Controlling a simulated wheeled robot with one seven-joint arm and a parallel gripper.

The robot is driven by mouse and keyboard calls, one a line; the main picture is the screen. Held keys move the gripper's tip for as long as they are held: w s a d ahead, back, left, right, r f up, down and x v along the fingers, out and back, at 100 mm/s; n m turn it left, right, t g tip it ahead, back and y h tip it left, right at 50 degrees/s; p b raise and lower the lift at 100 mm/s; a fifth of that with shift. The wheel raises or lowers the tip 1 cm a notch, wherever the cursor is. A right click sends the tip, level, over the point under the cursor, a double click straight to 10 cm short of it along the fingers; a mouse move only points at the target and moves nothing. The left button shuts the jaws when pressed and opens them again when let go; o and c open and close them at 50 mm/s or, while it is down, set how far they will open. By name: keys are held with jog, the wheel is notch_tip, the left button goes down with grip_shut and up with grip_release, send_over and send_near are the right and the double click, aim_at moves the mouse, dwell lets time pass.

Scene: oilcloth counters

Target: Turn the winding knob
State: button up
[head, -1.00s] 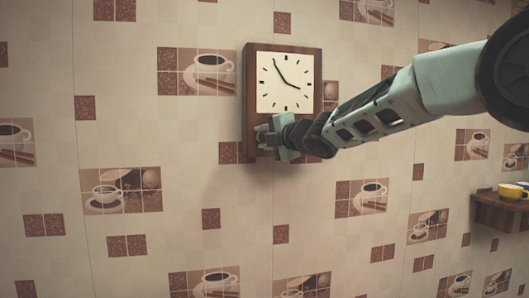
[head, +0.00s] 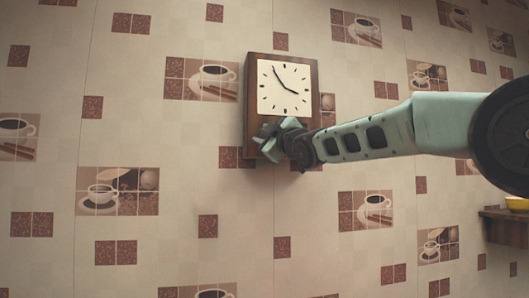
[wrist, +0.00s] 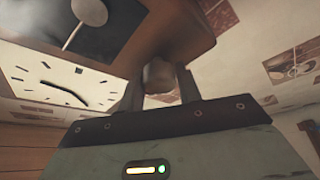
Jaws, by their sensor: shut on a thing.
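A wall clock (head: 253,75) with a dark wooden case and a square cream face (head: 284,88) hangs on the wall in the head view. My gripper (head: 270,143) is at the clock's lower part and hides much of it. In the wrist view the winding knob (wrist: 158,75), a short rounded stub, sticks out of the dark wooden case (wrist: 170,30). My gripper (wrist: 160,88) is shut on the knob, with one finger on each side. The knob is hidden in the head view.
A round pendulum bob (wrist: 89,12) on a rod shows near the face in the wrist view. A small wooden shelf (head: 505,226) with a yellow cup (head: 517,203) stands at the right edge. The patterned wall left of the clock is clear.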

jog(key=shift+f+m+h+b, duration=0.15)
jog(key=shift+m+h+b, duration=0.15)
jog(key=shift+m+b, duration=0.5)
jog(key=shift+t, duration=0.3)
jog(key=o, duration=1)
jog(key=shift+c, duration=0.2)
jog(key=shift+d, duration=0.1)
jog(key=b+v, duration=0.6)
jog(key=v, duration=1.1)
jog(key=shift+b, duration=0.35)
jog(key=shift+s, duration=0.1)
